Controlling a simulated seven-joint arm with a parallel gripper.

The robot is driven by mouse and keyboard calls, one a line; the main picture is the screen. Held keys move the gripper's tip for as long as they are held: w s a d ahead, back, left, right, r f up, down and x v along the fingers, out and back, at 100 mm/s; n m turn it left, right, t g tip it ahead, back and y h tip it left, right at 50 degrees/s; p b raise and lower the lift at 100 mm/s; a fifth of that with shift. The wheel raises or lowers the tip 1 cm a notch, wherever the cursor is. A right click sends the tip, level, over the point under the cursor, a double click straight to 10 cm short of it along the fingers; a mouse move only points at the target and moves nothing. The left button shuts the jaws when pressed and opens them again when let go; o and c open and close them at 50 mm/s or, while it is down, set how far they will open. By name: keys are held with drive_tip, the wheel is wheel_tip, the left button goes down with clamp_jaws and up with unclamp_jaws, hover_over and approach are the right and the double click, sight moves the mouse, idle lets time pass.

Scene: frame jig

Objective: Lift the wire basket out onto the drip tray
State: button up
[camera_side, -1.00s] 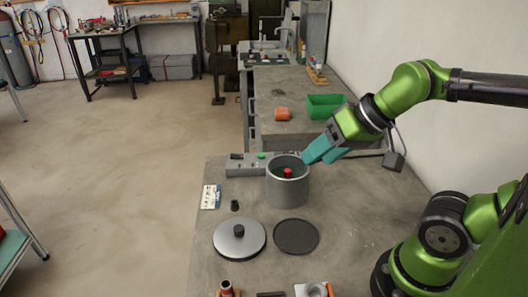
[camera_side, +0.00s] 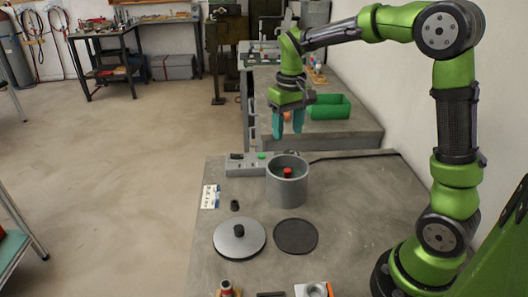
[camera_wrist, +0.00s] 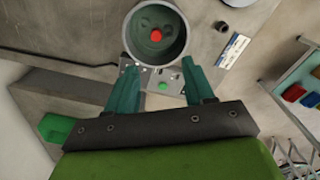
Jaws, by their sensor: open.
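A grey cylindrical pot (camera_side: 287,190) stands open on the bench, also in the wrist view (camera_wrist: 129,48). Inside it a red knob (camera_side: 287,172) shows, and it appears again in the wrist view (camera_wrist: 156,35). I take the knob for the wire basket's handle; the basket's body is hidden or too dark to make out. A dark round disc, seemingly the drip tray (camera_side: 296,237), lies flat and empty in front of the pot. My gripper (camera_side: 288,133) is open and empty, pointing down, above and apart from the pot in the side view. Its teal fingers show in the wrist view (camera_wrist: 158,66).
A silver lid (camera_side: 238,246) with a black knob lies left of the tray. A grey control box (camera_side: 245,165) with a green button stands behind the pot. A white card (camera_side: 210,197) and small black cylinder (camera_side: 235,206) lie left. A green bin (camera_side: 328,106) is behind.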

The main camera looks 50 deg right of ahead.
drive_tip(key=r, duration=0.1)
approach(288, 170)
drive_tip(key=f, duration=0.6)
drive_tip(key=shift+w+a+f, duration=0.2)
drive_tip(key=shift+f, duration=0.2)
wheel_tip(288, 170, down, 5)
drive_tip(key=shift+s+d+f, duration=0.1)
drive_tip(key=shift+d, duration=0.05)
clamp_jaws()
